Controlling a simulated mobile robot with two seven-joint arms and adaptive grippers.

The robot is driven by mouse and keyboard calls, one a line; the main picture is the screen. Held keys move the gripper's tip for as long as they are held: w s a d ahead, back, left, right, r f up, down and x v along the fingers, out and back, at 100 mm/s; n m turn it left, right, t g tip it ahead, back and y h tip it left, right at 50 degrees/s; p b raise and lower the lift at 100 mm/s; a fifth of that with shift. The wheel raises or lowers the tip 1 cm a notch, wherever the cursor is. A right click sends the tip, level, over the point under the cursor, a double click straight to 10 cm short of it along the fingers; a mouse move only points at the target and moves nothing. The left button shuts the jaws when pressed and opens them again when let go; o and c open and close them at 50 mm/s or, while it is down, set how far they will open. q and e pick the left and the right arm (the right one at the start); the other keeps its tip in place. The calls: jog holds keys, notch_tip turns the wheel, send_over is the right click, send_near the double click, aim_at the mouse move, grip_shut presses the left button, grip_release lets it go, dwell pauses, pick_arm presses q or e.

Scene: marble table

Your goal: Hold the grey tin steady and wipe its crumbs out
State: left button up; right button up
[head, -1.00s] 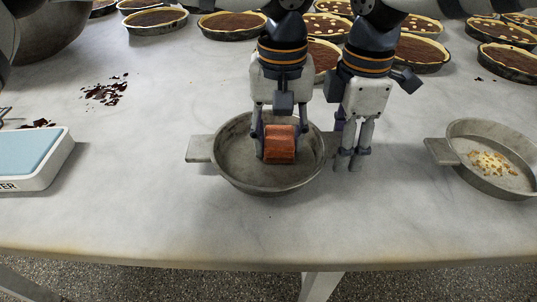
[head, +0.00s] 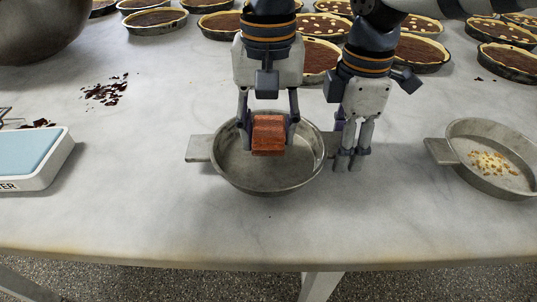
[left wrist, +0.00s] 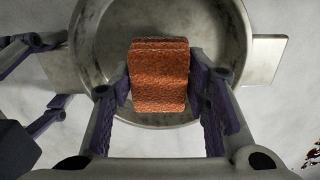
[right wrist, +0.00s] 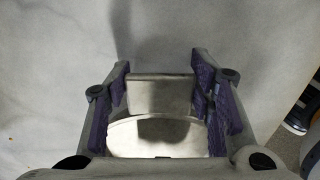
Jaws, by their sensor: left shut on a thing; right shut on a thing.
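The grey tin (head: 262,178) is a round metal pan with two flat tabs, upright on the table at the centre. I see no crumbs on the visible part of its inside. My left gripper (head: 268,133) is shut on a reddish-brown sponge (head: 268,140), held above the tin's far half. In the left wrist view the sponge (left wrist: 158,75) sits between both fingers, hiding part of the tin's floor. My right gripper (head: 347,155) is shut on the tin's right-hand tab, which shows between the fingers in the right wrist view (right wrist: 160,95).
A second grey tin (head: 460,165) with crumbs in it stands at the right. A white tray with a blue pad (head: 30,155) lies at the left. Dark crumbs (head: 106,91) lie on the marble. Several filled tarts and a large bowl (head: 40,30) stand at the back.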

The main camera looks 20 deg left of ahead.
jog(key=shift+s+f, duration=0.1)
jog(key=shift+f, duration=0.1)
jog(key=o, duration=1.6)
jog(key=shift+r, duration=0.1)
jog(key=shift+r, duration=0.15)
notch_tip(320, 180, up, 12)
jog(key=shift+f, duration=0.15)
